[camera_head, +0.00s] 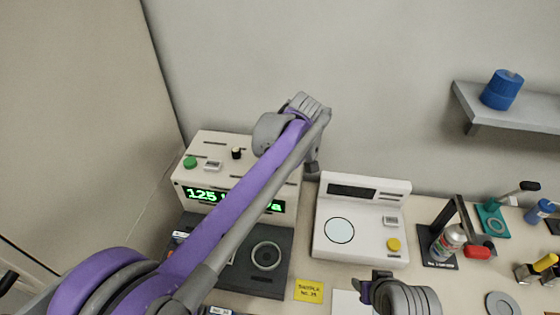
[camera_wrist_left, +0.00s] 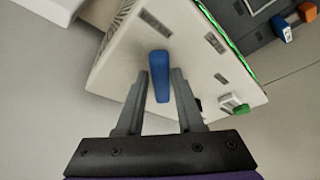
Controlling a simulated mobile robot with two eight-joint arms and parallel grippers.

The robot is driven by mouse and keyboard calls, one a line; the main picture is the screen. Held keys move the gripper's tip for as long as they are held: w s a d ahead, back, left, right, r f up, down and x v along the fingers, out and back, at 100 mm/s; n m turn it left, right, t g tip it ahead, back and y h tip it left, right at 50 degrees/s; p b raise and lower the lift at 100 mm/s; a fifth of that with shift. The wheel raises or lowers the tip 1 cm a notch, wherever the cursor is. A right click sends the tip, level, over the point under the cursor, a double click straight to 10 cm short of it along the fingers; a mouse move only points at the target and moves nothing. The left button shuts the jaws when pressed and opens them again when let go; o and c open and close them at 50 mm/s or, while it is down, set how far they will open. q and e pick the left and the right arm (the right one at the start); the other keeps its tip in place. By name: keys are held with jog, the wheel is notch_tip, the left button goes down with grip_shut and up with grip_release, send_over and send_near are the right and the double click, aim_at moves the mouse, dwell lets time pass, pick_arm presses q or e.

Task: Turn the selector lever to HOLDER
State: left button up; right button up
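My left gripper looks open. In the head view my left arm crosses in front of the device and hides the lever and any selector label. My right gripper (camera_head: 376,285) is at the lower edge, partly hidden by its own wrist; its finger opening is unclear.
A white instrument with a round plate (camera_head: 340,230) stands right of the device. A dark unit with a ring (camera_head: 266,254) sits below the display. A yellow note (camera_head: 309,290) lies on the bench. A stand (camera_head: 440,258), a spray can and small tools occupy the right; a shelf (camera_head: 520,109) is above.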

pick_arm(q)
jog(key=shift+o, duration=1.4)
jog(key=v, duration=1)
jog(key=shift+s+d+r+p, duration=0.15)
jog(key=shift+r+p, duration=0.15)
jog(key=shift+r, duration=0.05)
jog(key=s+a+f+m+t+h, duration=0.1)
jog(key=s+a+f+m, duration=0.3)
jog(key=s+a+f, duration=0.4)
jog(key=s+a+f+m+t+h, duration=0.1)
jog(key=s+a+f+m, duration=0.3)
jog(key=s+a+f, duration=0.4)
jog(key=s+f, duration=0.3)
jog(key=s, duration=0.4)
jog(key=shift+s+h, duration=0.25)
jog(key=shift+h, duration=0.15)
